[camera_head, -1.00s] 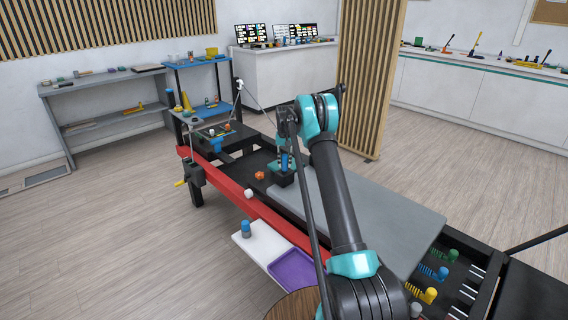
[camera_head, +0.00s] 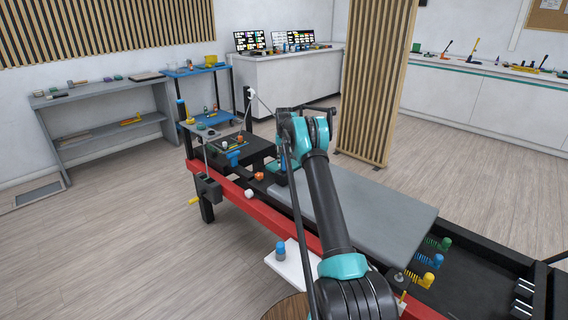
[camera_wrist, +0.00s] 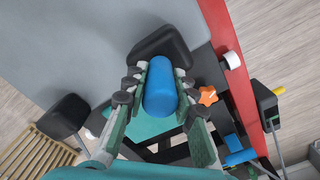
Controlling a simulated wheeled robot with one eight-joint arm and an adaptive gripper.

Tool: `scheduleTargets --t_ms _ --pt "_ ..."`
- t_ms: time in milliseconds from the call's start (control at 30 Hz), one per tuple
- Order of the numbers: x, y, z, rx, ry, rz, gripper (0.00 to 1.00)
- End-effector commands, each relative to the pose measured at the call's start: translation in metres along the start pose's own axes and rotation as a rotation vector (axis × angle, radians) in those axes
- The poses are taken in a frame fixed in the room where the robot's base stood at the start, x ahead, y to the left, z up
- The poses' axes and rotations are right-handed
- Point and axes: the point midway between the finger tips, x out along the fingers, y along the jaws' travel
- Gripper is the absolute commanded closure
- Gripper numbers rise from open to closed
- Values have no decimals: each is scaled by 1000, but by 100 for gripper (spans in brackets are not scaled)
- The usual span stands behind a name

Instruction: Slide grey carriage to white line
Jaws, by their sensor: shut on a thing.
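The grey carriage (camera_head: 375,200) is a flat padded platform on the long frame with a red rail (camera_head: 310,232). It also fills the upper left of the wrist view (camera_wrist: 70,45). My gripper (camera_wrist: 160,78) is shut on a blue upright post (camera_wrist: 160,98) near the carriage's far end, between black shoulder pads. In the head view my gripper (camera_head: 283,166) is small and partly hidden by my arm. I cannot clearly make out the white line.
An orange knob (camera_head: 259,176) and a white roller (camera_head: 249,193) sit near the post. A winch with a yellow crank (camera_head: 194,200) is at the frame's far end. A white tray (camera_head: 296,268) juts out beside the rail. A slatted screen (camera_head: 375,85) stands behind.

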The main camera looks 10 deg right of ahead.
Motion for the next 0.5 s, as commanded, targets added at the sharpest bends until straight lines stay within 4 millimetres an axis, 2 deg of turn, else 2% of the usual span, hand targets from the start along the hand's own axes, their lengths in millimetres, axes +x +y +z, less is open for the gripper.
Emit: scheduleTargets --t_ms 467,500 --pt "0 1 0 1 -1 1 100" --pt "0 1 0 1 -1 1 73"
